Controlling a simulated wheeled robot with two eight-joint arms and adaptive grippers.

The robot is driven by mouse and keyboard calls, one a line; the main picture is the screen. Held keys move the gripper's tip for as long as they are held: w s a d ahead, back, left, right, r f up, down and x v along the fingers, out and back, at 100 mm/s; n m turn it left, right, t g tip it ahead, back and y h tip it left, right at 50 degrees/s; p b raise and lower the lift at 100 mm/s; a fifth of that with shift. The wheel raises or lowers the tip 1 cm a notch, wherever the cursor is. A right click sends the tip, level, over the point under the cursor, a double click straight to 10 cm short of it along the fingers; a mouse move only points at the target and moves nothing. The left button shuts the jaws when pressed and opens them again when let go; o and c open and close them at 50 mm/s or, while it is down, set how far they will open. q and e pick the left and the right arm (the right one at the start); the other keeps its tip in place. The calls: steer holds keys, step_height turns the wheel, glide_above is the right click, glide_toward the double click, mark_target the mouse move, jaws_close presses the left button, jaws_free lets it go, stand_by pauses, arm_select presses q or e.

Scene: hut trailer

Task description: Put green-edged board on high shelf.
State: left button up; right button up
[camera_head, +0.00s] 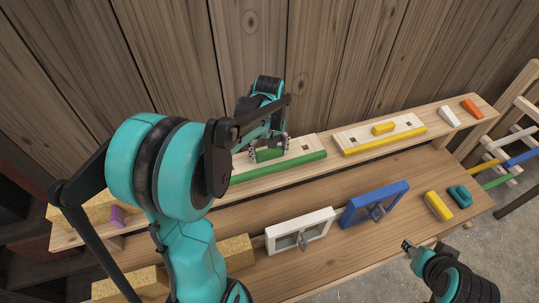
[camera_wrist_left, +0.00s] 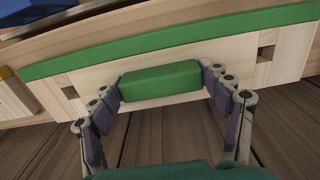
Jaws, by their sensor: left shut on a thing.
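The green-edged board (camera_head: 306,148) is pale wood with a green front edge and a green block handle (camera_head: 269,155). It lies flat on, or just over, the high shelf (camera_head: 462,128), left of the yellow-edged board; I cannot tell whether it touches the shelf. My left gripper (camera_head: 268,148) is shut on the green handle from above. The left wrist view shows the fingers at both ends of the handle (camera_wrist_left: 160,82) and the green edge (camera_wrist_left: 175,43) beyond it. My left arm hides the board's left part in the head view. My right gripper (camera_head: 408,245) is at the lower right, away from the board, its jaws unclear.
The yellow-edged board (camera_head: 372,134) lies on the high shelf, with white (camera_head: 449,117) and orange (camera_head: 472,109) blocks farther right. The lower bench (camera_head: 280,208) holds white (camera_head: 300,232) and blue (camera_head: 374,204) frames and yellow (camera_head: 438,206) and teal (camera_head: 460,196) blocks. A plank wall (camera_head: 330,50) stands close behind.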

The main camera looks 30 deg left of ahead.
arm_select(q)
step_height(320, 180, down, 2)
steer(key=shift+w+f, duration=0.1)
steer(key=shift+f, duration=0.05)
steer(key=o, duration=1.7)
steer(key=shift+f, duration=0.15)
